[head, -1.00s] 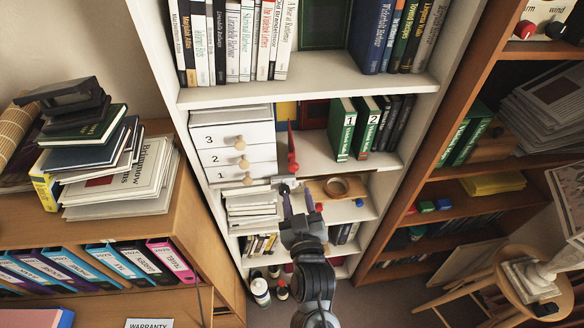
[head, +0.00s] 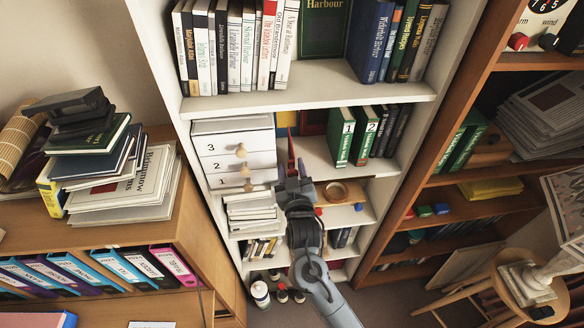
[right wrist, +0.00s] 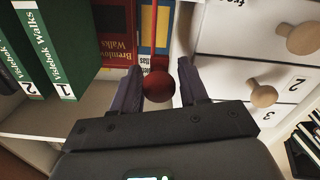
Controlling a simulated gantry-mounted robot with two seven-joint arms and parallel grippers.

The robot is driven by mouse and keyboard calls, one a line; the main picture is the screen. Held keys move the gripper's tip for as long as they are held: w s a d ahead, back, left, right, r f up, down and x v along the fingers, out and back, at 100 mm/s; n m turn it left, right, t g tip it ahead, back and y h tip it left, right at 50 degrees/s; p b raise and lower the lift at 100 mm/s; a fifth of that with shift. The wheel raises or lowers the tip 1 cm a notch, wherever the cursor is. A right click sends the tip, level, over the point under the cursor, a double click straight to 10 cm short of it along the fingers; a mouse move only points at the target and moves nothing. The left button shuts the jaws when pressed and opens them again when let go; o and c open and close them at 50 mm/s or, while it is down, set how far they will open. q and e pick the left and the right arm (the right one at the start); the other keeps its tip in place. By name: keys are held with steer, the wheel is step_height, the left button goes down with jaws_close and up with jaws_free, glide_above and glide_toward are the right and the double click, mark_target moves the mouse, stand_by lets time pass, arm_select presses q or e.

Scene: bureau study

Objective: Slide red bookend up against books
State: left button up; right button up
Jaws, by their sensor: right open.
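The red bookend (head: 291,148) stands upright on the middle shelf, just right of the white drawer unit. A gap of bare shelf lies between it and the green books (head: 348,137) marked 1 and 2. My right gripper (head: 291,171) is at the bookend's front and hides its lower part in the head view. In the right wrist view the bookend's round red knob (right wrist: 159,88) sits between the two open fingers of my right gripper (right wrist: 160,84). I cannot tell whether either finger touches it. My left gripper is out of view.
The white drawer unit (head: 234,158) with wooden knobs stands close on the left. A red book (right wrist: 116,28) and a yellow-blue book (right wrist: 147,35) are behind the bookend. The shelf below holds a wooden tray (head: 345,192). The upper shelf edge (head: 310,97) is overhead.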

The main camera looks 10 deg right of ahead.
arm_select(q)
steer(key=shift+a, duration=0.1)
arm_select(e)
steer(key=shift+w, duration=0.1)
jaws_close()
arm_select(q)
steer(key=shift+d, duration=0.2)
arm_select(e)
steer(key=shift+d, duration=0.1)
